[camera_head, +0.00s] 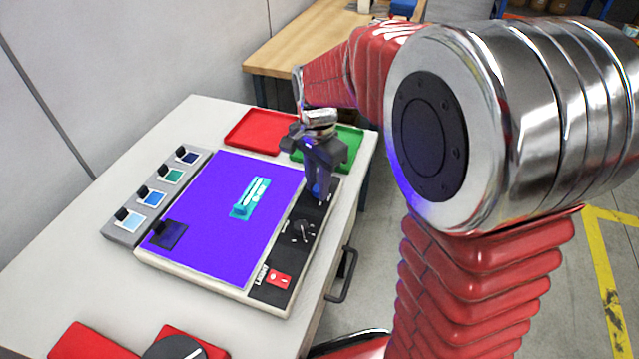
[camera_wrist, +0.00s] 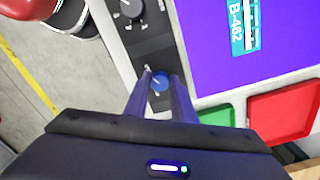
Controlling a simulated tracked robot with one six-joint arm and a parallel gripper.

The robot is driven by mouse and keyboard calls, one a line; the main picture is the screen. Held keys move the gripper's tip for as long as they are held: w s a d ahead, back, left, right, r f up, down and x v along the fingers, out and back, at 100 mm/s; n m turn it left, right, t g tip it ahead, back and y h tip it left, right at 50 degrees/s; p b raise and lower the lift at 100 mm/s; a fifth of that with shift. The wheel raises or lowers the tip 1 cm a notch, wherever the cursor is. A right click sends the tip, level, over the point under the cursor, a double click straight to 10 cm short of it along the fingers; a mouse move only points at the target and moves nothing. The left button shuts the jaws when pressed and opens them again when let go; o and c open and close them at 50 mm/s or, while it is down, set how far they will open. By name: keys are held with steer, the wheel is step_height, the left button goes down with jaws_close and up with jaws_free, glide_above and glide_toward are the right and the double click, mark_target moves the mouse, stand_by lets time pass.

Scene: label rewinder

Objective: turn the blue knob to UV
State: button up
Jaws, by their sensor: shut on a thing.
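The blue knob (camera_wrist: 160,84) sits on the black control strip (camera_wrist: 152,46) beside the lit panel. My gripper (camera_wrist: 160,80) points down over it, and its two fingers are shut on the knob's sides in the wrist view. In the head view my gripper (camera_head: 318,195) stands at the far end of the strip and hides most of the knob. A small white mark shows at the knob's edge in the wrist view, but the setting labels are too small or hidden to read. The panel (camera_head: 215,245) glows violet-blue.
A teal label (camera_head: 250,198) marked B-462 and a dark square (camera_head: 168,235) lie on the panel. A black knob (camera_head: 303,231) and a red switch (camera_head: 279,279) share the strip. Red (camera_head: 262,130) and green (camera_head: 352,142) trays stand behind. A grey sample rack (camera_head: 125,229) stands left.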

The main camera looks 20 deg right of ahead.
steer(key=shift+d, duration=0.15)
steer(key=o, duration=1.1)
steer(key=shift+c, duration=0.2)
step_height(320, 180, up, 14)
steer(key=shift+f, duration=0.15)
stand_by(0.4)
